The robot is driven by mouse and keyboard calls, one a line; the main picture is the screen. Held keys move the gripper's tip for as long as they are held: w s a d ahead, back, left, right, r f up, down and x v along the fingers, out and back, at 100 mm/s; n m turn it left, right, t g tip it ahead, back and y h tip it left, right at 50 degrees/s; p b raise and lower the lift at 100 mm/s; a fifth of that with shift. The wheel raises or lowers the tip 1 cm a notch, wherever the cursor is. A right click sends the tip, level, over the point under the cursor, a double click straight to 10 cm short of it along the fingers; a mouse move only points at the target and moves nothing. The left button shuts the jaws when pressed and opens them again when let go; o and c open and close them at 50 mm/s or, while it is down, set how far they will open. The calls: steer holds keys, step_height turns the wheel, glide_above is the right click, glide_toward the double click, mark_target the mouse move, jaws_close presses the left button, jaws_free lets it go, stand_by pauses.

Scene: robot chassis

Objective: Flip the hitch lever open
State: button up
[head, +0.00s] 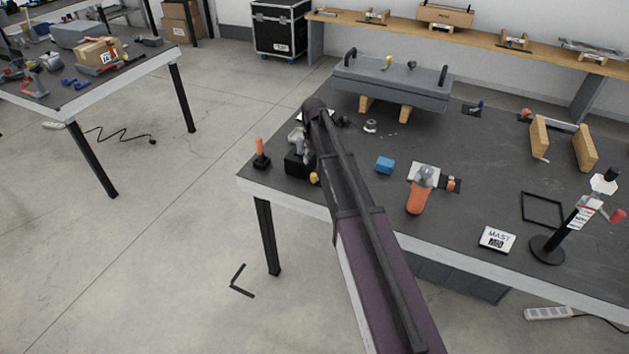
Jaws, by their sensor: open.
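My arm reaches across the dark workbench from the bottom of the head view. My gripper (298,149) is small and partly hidden by my arm's wrist; it is open, at the bench's left side. Just below it sits a black block (297,163), partly covered. An upright orange-topped lever (260,149) on a black base stands left of my gripper. I cannot tell for certain which of these is the hitch lever.
A grey chassis-like box (392,83) on wooden blocks stands at the back.

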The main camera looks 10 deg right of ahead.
mark_target(313, 174)
steer(key=shift+f+b, duration=4.05)
steer(key=shift+f, duration=0.3)
steer(key=shift+c, duration=0.2)
jaws_close()
steer(key=shift+d, duration=0.3)
steer(key=shift+a, duration=0.4)
